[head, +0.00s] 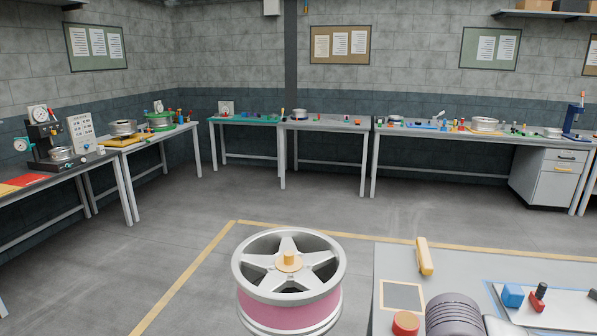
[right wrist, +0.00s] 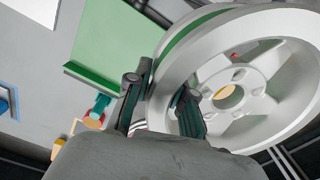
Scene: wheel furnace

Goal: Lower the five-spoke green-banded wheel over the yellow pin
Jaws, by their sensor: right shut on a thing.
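In the right wrist view my right gripper (right wrist: 165,98) is shut on the rim of a silver wheel (right wrist: 290,25) with a green band (right wrist: 190,32). The wheel's spoked face is tilted towards the camera, with a yellowish centre (right wrist: 228,97); whether that is its hub or something behind it I cannot tell. In the head view a five-spoke silver wheel with a pink band (head: 290,312) is at bottom centre, with a yellow pin (head: 289,258) standing up through its hub. What is under that wheel is out of frame. The held wheel and both grippers are not visible in the head view.
A grey worktable (head: 395,262) at lower right carries a yellow bar (head: 425,257), an orange-topped round piece (head: 405,322) and a blue block (head: 512,295). Benches with parts line the walls. The middle floor is clear.

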